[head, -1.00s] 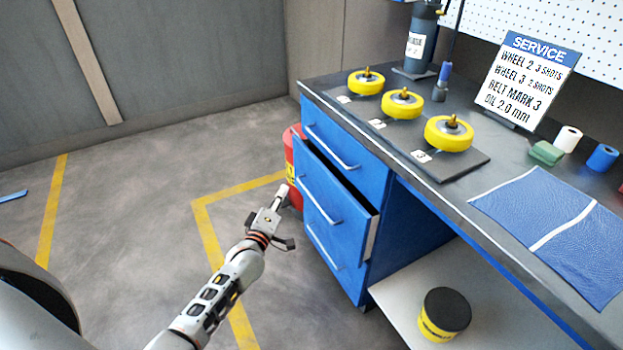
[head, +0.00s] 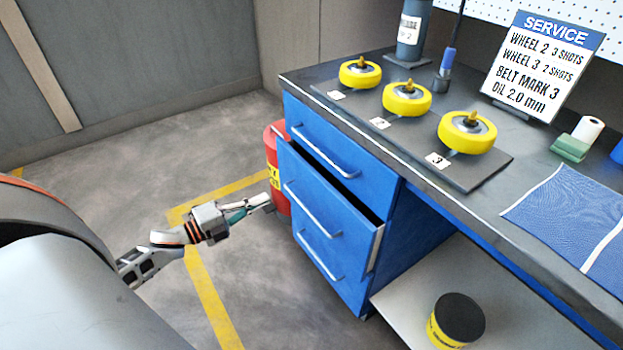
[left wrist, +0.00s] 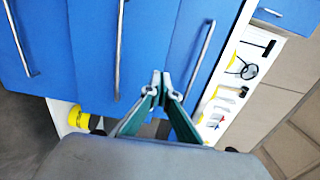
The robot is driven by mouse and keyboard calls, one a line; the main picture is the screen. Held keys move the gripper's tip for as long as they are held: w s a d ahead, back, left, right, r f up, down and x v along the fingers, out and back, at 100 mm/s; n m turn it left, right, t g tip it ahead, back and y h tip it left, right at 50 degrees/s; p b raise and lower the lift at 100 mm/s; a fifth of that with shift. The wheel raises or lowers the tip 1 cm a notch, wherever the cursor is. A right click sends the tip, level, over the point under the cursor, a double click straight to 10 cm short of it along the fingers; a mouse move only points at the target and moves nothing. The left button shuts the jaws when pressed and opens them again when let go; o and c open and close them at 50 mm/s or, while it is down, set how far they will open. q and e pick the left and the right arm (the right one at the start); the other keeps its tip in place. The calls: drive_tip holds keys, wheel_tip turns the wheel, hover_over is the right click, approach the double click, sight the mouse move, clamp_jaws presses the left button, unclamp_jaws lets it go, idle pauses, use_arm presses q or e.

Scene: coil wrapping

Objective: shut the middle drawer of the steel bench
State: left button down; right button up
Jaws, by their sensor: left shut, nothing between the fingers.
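The middle drawer (head: 345,222) of the blue steel bench stands partly open, with a dark gap along its top and its pale side showing at the right. Its bar handle (head: 312,209) runs across the front. The top drawer (head: 345,150) above it looks shut. My left gripper (head: 267,202) is shut and empty, in front of the drawer fronts and left of the middle drawer's handle, apparently apart from it. In the left wrist view its closed fingertips (left wrist: 161,86) show in front of blue drawer fronts with bar handles. My right gripper is not in view.
A red drum (head: 276,175) stands on the floor close beside the bench, behind my left fingertips. Three yellow wheels (head: 407,98) sit on the mat on the benchtop. A black-and-yellow tub (head: 457,320) stands on the lower shelf. The floor in front is clear.

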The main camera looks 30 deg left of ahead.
sight(312, 177)
use_arm(q)
drive_tip(key=x, duration=1.2)
drive_tip(key=shift+w+d+b, duration=0.25)
drive_tip(key=shift+w+b, duration=0.1)
drive_tip(key=shift+b, duration=0.05)
drive_tip(key=shift+w+d, duration=0.15)
drive_tip(key=shift+w, duration=0.3)
drive_tip(key=shift+w+r, duration=0.1)
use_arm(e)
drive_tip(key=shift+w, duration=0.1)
use_arm(q)
drive_tip(key=shift+d, duration=0.1)
drive_tip(key=b+x, duration=0.1)
drive_tip(key=x, duration=0.3)
drive_tip(key=shift+w, duration=0.3)
drive_tip(key=shift+r, duration=0.1)
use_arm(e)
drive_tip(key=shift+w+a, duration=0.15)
